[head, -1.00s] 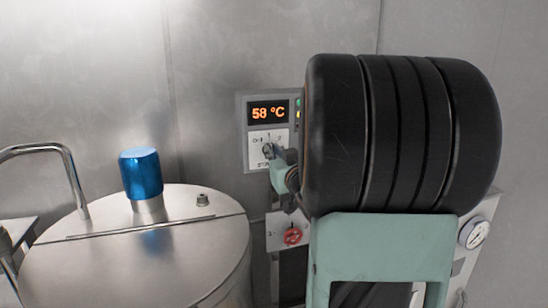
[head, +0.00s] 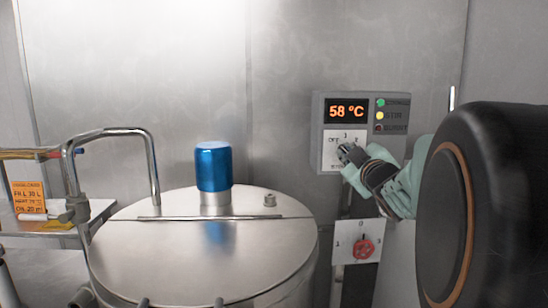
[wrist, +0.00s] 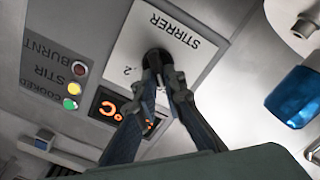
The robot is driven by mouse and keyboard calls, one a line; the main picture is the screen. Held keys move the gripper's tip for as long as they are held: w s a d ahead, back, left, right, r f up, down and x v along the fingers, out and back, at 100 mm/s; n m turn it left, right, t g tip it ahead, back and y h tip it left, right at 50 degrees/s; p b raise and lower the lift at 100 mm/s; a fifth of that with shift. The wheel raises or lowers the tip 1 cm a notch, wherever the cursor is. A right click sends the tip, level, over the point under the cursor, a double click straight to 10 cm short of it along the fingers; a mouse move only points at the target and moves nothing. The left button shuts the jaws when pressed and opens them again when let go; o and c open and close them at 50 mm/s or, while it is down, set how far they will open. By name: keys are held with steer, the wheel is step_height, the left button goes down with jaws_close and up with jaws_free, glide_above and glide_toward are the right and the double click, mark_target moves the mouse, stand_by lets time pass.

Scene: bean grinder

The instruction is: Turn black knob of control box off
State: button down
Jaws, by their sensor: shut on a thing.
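The grey control box (head: 366,105) is on the wall, with an orange display reading 58 °C and a white dial plate (head: 331,160) below it. In the wrist view the plate (wrist: 190,38) is marked STIRRER. The black knob (wrist: 155,57) sits on this plate. My gripper (wrist: 165,80) is shut on the black knob, with a finger on each side of it. In the head view my gripper (head: 348,158) reaches the plate from the right and hides most of the knob. Which mark the knob points to cannot be told.
Green, yellow and red lamps (head: 380,115) are on the box's right side. A red knob (head: 364,248) on a white plate is below. A steel tank with a blue cap (head: 213,168) stands left, with a bent pipe (head: 150,165) beside it.

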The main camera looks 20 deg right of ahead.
steer(key=shift+r, duration=0.1)
stand_by(0.4)
steer(key=c, duration=2)
jaws_free()
step_height(320, 180, up, 10)
steer(key=shift+f, duration=0.1)
